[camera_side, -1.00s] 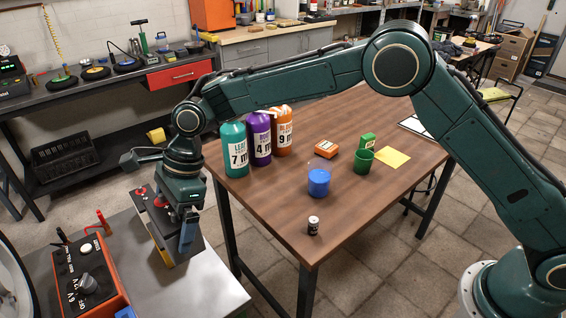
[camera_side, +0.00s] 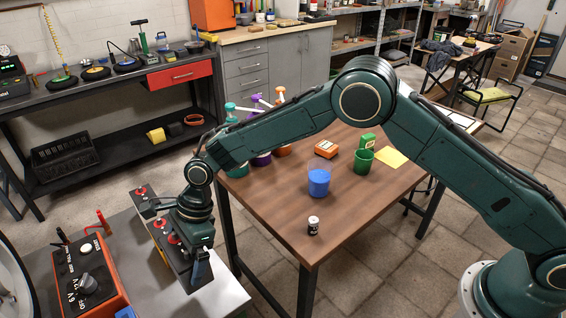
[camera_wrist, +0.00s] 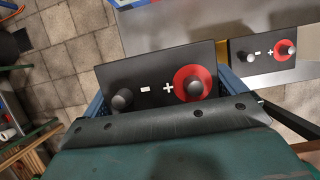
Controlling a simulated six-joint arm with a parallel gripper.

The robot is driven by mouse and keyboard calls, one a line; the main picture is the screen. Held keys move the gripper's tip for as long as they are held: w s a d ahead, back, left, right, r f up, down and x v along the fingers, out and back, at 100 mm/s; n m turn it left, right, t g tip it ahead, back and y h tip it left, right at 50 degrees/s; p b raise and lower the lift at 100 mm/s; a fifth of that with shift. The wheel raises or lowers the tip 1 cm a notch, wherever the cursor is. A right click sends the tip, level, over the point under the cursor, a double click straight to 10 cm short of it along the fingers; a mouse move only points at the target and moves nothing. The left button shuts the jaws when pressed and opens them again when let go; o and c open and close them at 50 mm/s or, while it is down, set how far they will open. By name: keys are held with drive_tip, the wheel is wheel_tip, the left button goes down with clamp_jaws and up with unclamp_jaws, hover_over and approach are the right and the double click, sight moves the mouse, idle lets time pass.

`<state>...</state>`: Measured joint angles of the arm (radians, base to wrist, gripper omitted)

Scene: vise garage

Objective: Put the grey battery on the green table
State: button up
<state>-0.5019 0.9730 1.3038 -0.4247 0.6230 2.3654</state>
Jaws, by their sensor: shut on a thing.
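My gripper (camera_side: 196,264) is shut on a dark grey battery (camera_side: 178,258), one blue finger showing at its near end. In the wrist view, the battery (camera_wrist: 150,66) sits between the blue fingers, its black top with white minus and plus marks, a dark knob and a red-ringed knob facing the camera. My gripper partly hides it in the side view. A similar battery with a yellow side (camera_side: 158,246) stands just behind it, and shows at the right in the wrist view (camera_wrist: 270,68). No table with a plainly green top can be made out.
The batteries are at the grey metal bench (camera_side: 222,297). An orange-red charger box (camera_side: 92,275) stands at its left. The brown wooden table (camera_side: 270,215) holds bottles, a blue cup (camera_side: 318,183), a green cup (camera_side: 362,161) and a small can (camera_side: 313,225). Its front left is clear.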

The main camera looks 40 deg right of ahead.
drive_tip(key=shift+w+a+f, duration=0.1)
drive_tip(key=shift+f, duration=2.3)
drive_tip(key=shift+f, duration=2.15)
drive_tip(key=shift+f, duration=0.1)
drive_tip(key=o, duration=1.4)
drive_tip(key=shift+f, duration=0.15)
drive_tip(key=v, duration=1.2)
